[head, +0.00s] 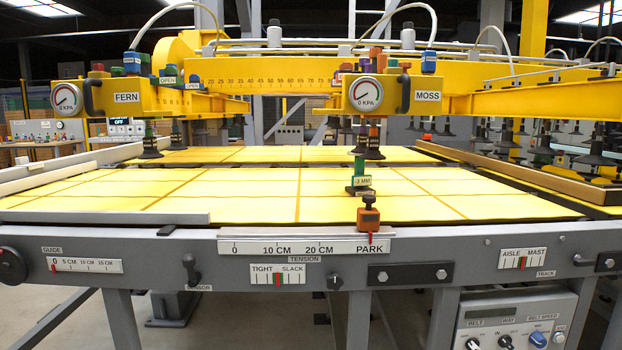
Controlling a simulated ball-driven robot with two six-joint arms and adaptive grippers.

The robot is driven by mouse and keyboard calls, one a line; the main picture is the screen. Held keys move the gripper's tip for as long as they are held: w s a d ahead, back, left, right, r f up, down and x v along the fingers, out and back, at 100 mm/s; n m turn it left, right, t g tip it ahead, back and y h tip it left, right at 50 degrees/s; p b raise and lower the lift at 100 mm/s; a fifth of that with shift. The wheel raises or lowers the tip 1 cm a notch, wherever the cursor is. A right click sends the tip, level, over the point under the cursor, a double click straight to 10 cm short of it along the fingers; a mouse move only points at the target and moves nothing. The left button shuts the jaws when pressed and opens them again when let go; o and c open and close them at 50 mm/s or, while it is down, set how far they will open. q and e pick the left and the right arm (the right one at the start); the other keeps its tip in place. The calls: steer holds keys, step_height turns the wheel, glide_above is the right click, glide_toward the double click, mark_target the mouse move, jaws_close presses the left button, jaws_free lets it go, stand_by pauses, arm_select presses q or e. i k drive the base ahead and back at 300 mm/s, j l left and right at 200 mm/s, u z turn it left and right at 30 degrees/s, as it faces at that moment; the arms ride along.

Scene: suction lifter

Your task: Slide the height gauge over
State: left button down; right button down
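A slider with an orange block and dark knob (368,214) sits on the front rail, its red pointer at the PARK end of a white scale (300,247) marked 0, 10 CM, 20 CM and PARK. Just behind it, a green block marked "-3 MM" (360,181) stands on a dark foot over the yellow sheet (250,195). These look like parts of the height gauge; whether they are joined is hard to tell. Neither of my grippers shows in the head view.
Yellow lifter beams marked FERN (127,97) and MOSS (428,96) hang over the table, with dial gauges and dark suction cups. The rail left of the slider looks clear.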

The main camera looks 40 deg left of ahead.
mark_target(360, 181)
steer(key=i+j+u, duration=0.1)
steer(key=j+u, duration=0.15)
steer(key=j, duration=0.2)
steer(key=i+j+u, duration=0.2)
steer(key=j, duration=0.2)
steer(key=i+j+u, duration=0.25)
steer(key=j, duration=0.15)
steer(key=i+j+u, duration=0.2)
steer(key=j, duration=0.15)
steer(key=k+j, duration=0.05)
